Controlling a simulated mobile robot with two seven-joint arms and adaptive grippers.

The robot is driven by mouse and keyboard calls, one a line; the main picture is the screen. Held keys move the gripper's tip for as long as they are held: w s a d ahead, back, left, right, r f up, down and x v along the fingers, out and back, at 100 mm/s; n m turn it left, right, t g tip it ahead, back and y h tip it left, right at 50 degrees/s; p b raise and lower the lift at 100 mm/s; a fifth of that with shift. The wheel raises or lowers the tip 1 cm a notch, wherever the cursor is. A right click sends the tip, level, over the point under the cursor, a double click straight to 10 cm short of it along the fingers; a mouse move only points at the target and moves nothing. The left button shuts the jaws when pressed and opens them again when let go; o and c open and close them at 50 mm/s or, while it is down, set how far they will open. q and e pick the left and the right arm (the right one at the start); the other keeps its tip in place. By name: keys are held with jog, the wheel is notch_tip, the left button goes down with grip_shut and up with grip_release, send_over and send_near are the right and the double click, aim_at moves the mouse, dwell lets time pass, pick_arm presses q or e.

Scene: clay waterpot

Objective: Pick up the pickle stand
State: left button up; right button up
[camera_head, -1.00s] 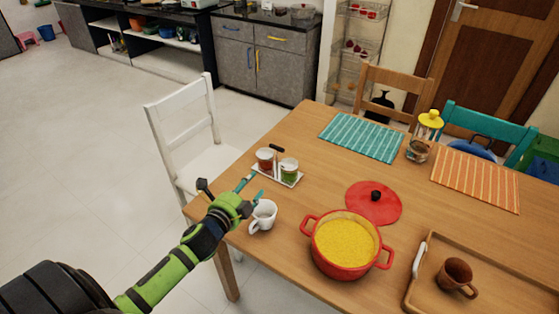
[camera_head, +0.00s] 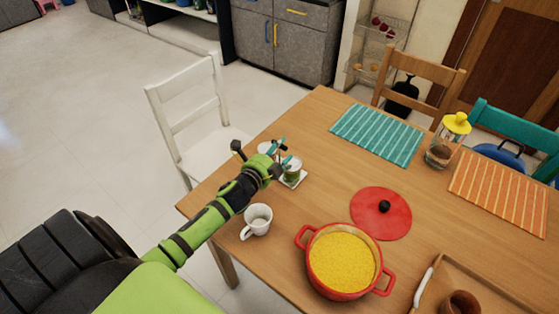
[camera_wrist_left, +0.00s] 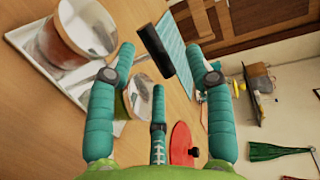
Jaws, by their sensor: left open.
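The pickle stand is a small white tray (camera_head: 294,180) with two lidded glass jars and a black handle, near the table's left edge. The green jar (camera_head: 291,170) shows beside my fingers; the other jar is mostly hidden behind my left gripper (camera_head: 278,156). In the left wrist view the black handle (camera_wrist_left: 155,52) lies between the spread teal fingers of the open gripper (camera_wrist_left: 160,62), with no clear grip on it. The reddish jar (camera_wrist_left: 84,30) and the tray (camera_wrist_left: 48,68) are at the left there. My right gripper is out of view.
A white mug (camera_head: 257,220) stands close below my left forearm. A red pot (camera_head: 342,262) of yellow food and its red lid (camera_head: 381,213) are to the right. A teal striped mat (camera_head: 377,134) lies behind. A white chair (camera_head: 190,110) stands at the table's left.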

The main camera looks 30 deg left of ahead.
pick_arm(q)
jog(key=shift+x, duration=0.75)
jog(key=shift+w+f, duration=0.1)
jog(key=shift+w, duration=0.35)
grip_shut()
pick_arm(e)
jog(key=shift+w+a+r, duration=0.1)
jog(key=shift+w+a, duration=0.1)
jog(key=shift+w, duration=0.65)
